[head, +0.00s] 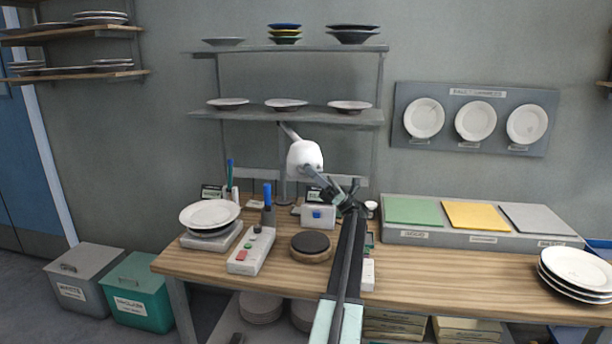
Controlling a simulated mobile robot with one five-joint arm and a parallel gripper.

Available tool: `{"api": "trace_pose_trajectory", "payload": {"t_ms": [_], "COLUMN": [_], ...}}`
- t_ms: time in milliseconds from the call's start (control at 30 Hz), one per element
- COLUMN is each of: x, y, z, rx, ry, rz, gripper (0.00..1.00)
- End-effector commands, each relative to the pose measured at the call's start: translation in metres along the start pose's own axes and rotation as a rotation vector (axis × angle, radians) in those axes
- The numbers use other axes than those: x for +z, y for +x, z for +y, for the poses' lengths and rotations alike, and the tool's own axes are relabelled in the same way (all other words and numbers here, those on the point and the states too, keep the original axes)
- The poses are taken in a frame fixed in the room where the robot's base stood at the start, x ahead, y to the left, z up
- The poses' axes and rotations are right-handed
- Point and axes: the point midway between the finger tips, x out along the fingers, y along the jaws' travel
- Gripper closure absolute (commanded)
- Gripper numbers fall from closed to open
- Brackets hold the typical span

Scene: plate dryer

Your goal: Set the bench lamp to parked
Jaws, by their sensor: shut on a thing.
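The bench lamp (304,157) has a white, rounded head on a grey arm at the middle of the head view, above the bench. Its thin upright post stands behind the bench near the shelf frame. A short grey stem runs from the head down and right to my gripper (330,190). My gripper is shut on that part of the lamp, just below and right of the head. The fingertips are small and dark here, so the exact grip is hard to see. No label for the parked position is readable.
The wooden bench (410,285) holds a plate on a scale (210,217), a button box (251,250), a round dark turntable (310,245), and a sorting tray (480,220). Shelves with plates (287,115) are behind the lamp. Stacked plates (577,272) stand at the right.

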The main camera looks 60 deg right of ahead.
Motion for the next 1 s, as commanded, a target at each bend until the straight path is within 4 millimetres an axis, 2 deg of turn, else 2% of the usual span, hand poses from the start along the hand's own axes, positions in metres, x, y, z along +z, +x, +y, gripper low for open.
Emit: {"api": "trace_pose_trajectory", "payload": {"t_ms": [33, 133, 167, 200, 567, 767, 1000], "x": [-0.004, -0.011, -0.012, -0.013, -0.017, -0.021, -0.021], "y": [0.002, 0.008, 0.009, 0.011, 0.013, -0.01, -0.058], "z": [0.005, 0.004, 0.004, 0.003, 0.0, -0.002, -0.002], "rx": [0.017, 0.025, 0.027, 0.028, 0.029, 0.029, 0.03], "ry": [0.001, 0.008, 0.009, 0.011, 0.017, 0.018, 0.017], "rz": [0.004, 0.004, 0.004, 0.004, 0.002, 0.003, 0.004], "gripper": [1.0, 1.0, 0.81, 0.79, 0.79, 0.79, 0.79]}}
